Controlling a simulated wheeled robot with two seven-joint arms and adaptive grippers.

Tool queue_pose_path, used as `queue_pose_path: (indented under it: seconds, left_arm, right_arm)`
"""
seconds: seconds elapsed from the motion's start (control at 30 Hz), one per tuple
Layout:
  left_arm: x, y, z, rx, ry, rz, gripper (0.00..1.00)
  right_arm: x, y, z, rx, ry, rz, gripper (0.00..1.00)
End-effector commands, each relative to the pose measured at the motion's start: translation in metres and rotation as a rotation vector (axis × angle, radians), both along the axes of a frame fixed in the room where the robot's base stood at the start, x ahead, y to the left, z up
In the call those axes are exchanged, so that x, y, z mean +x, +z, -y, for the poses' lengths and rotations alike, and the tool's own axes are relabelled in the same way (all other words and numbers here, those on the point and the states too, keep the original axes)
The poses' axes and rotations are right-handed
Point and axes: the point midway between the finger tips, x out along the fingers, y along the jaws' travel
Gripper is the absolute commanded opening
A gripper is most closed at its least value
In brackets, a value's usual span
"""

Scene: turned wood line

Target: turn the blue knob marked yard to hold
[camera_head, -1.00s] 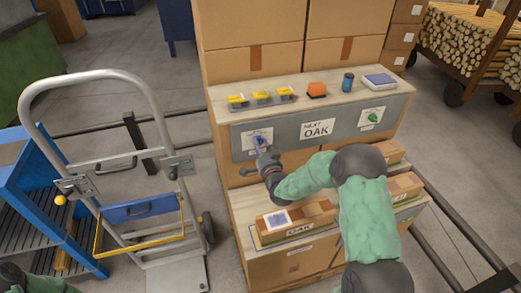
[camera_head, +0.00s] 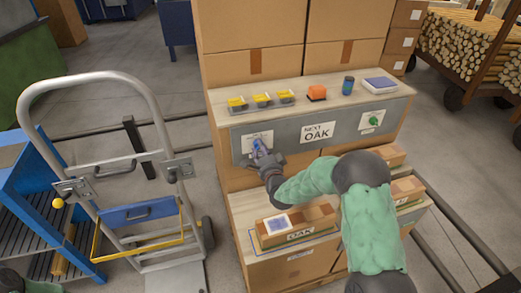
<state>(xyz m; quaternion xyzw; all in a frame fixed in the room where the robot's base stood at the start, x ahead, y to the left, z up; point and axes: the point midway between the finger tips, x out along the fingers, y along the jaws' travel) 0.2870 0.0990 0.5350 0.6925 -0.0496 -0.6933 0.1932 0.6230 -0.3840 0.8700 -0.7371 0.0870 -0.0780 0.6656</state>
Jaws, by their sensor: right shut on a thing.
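The blue knob (camera_head: 258,144) sits on a pale label plate on the left part of the grey panel (camera_head: 290,146). The label's writing is too small to read. My right gripper (camera_head: 262,155) is shut on the blue knob from the front and below, and hides part of it. Which way the knob points cannot be made out clearly.
A green knob (camera_head: 374,120) is at the panel's right, past a "NEXT OAK" sign (camera_head: 318,132). An OAK box (camera_head: 297,230) lies below. A hand truck (camera_head: 130,165) stands left.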

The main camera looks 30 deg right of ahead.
Motion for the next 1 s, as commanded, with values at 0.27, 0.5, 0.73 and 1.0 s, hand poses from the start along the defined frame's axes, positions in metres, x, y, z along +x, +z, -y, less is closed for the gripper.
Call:
queue_pose_path:
  seconds: [0.27,0.5,0.73,1.0]
  left_arm:
    - [0.000,0.000,0.000,0.000,0.000,0.000,0.58]
    - [0.000,0.000,0.000,0.000,0.000,0.000,0.58]
    - [0.000,0.000,0.000,0.000,0.000,0.000,0.58]
    - [0.000,0.000,0.000,0.000,0.000,0.000,0.58]
  right_arm:
    - [0.001,0.005,0.004,0.004,-0.009,0.011,0.02]
    - [0.001,0.004,0.004,0.004,-0.008,0.011,0.58]
    - [0.000,0.002,0.002,0.004,-0.005,0.006,0.58]
    - [-0.013,0.001,-0.001,0.004,-0.004,0.003,0.58]
